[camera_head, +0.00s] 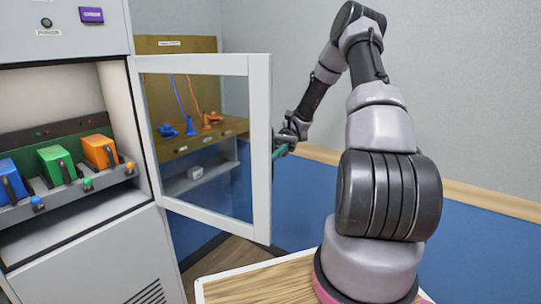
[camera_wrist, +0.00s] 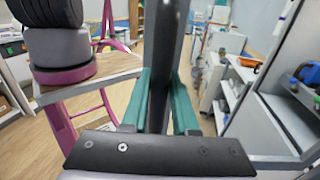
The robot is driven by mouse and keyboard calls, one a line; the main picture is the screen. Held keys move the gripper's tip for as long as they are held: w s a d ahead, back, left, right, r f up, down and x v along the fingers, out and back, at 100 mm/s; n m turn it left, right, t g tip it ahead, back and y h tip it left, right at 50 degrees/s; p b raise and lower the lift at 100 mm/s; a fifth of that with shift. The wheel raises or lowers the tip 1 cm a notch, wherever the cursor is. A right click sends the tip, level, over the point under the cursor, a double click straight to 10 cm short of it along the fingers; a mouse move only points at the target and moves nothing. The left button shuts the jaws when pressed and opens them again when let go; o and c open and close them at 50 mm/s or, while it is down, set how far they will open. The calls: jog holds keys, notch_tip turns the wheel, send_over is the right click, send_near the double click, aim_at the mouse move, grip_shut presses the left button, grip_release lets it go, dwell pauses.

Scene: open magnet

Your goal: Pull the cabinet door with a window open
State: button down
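The cabinet door (camera_head: 259,150) has a white frame and a clear window (camera_head: 200,150). In the head view it stands swung wide open, with its hinge side at the cabinet (camera_head: 90,250) on the left. My gripper (camera_head: 281,151) is at the door's free edge, partly hidden behind the frame. In the wrist view the door's edge (camera_wrist: 168,50) shows as a dark upright bar. The teal fingers of my gripper (camera_wrist: 162,108) lie on both sides of this bar and appear to touch it.
Inside the cabinet, blue, green and orange blocks (camera_head: 56,165) with handles sit in a row. A wooden-topped table (camera_head: 260,285) stands below my arm. Behind the door are a board with cables (camera_head: 165,95) and a shelf (camera_head: 200,180). The wrist view shows open floor (camera_wrist: 115,90).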

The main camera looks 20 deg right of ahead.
jog(key=c, duration=0.7)
grip_release()
jog(key=v, duration=1)
jog(key=shift+w+d, duration=0.3)
